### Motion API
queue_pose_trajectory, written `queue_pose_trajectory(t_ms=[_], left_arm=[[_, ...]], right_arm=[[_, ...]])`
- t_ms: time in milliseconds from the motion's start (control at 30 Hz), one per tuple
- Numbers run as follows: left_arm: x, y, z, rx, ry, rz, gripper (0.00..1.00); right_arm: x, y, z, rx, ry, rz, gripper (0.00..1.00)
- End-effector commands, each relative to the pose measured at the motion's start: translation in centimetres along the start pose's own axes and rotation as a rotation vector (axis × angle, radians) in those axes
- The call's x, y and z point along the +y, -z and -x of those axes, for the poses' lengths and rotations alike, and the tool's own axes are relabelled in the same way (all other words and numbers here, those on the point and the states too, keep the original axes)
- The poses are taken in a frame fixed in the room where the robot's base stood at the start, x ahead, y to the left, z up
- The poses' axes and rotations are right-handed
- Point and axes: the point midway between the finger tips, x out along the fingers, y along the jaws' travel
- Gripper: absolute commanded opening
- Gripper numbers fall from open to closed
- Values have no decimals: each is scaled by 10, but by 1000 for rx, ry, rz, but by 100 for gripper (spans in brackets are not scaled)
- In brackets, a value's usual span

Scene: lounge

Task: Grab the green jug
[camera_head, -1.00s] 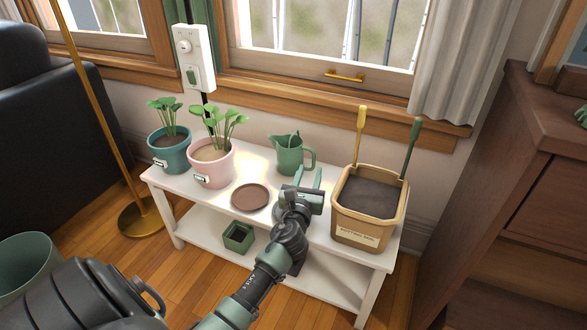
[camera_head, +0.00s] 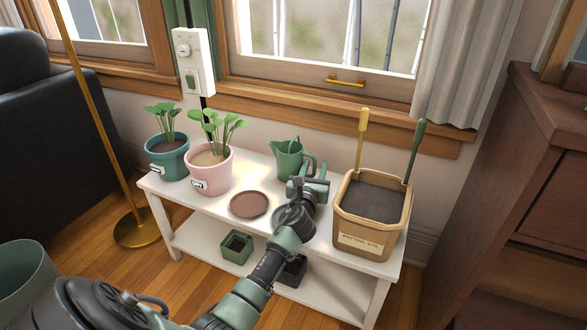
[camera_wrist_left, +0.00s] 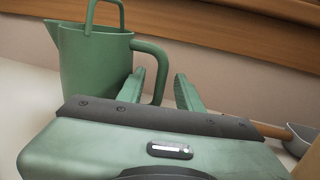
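The green jug (camera_head: 288,160) stands upright on the white bench near its back edge, below the window. Its spout is to the left and its handle to the right. It also shows in the left wrist view (camera_wrist_left: 92,62), upper left, with its base partly hidden. My left gripper (camera_head: 309,179) is at the handle side of the jug. In the left wrist view its two fingers (camera_wrist_left: 161,88) are apart, and the lower handle shows in the gap between them. I cannot tell whether they touch it. My right gripper is not in view.
A tan potting-soil box (camera_head: 367,238) with two upright tool handles stands right of my arm. A brown saucer (camera_head: 249,204), a pink potted plant (camera_head: 208,170) and a teal potted plant (camera_head: 168,158) stand left. A green square pot (camera_head: 236,247) sits on the lower shelf.

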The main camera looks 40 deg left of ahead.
Motion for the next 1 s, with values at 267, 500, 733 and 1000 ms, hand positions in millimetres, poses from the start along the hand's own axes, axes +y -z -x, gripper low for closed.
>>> queue_pose_trajectory(t_ms=[267,500,733,1000], left_arm=[[0,0,0,0,0,0,0],[0,0,0,0,0,0,0],[0,0,0,1,0,0,0],[0,1,1,1,0,0,0]], right_arm=[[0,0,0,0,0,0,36],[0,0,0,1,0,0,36],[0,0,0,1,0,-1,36],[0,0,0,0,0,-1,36]])
